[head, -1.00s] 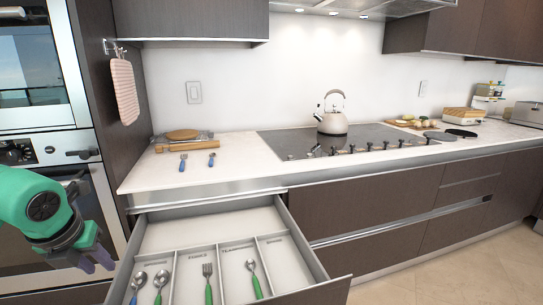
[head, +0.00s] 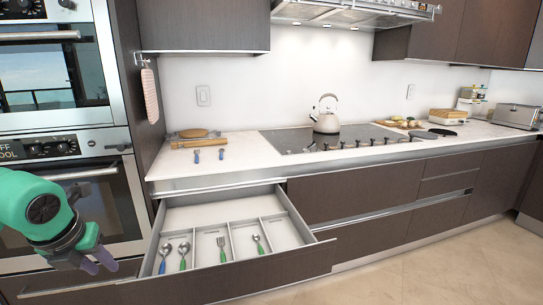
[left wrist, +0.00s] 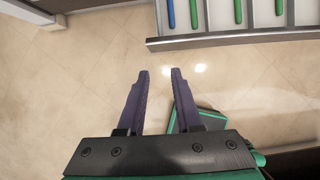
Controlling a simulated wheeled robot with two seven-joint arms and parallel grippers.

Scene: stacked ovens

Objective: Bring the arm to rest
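My left arm comes in from the left in the head view, green with a dark wrist. Its gripper (head: 98,262) hangs in front of the lower oven, left of the open drawer's front corner. In the left wrist view the two purple fingers of my left gripper (left wrist: 159,72) stand apart with only tiled floor between them, so it is open and empty. My right gripper shows in neither view.
The open drawer (head: 240,268) juts out with several utensils in its compartments. Stacked ovens (head: 105,200) stand behind my left arm. A counter holds a hob (head: 290,142) and kettle (head: 326,122). The tiled floor (head: 420,270) at the right is clear.

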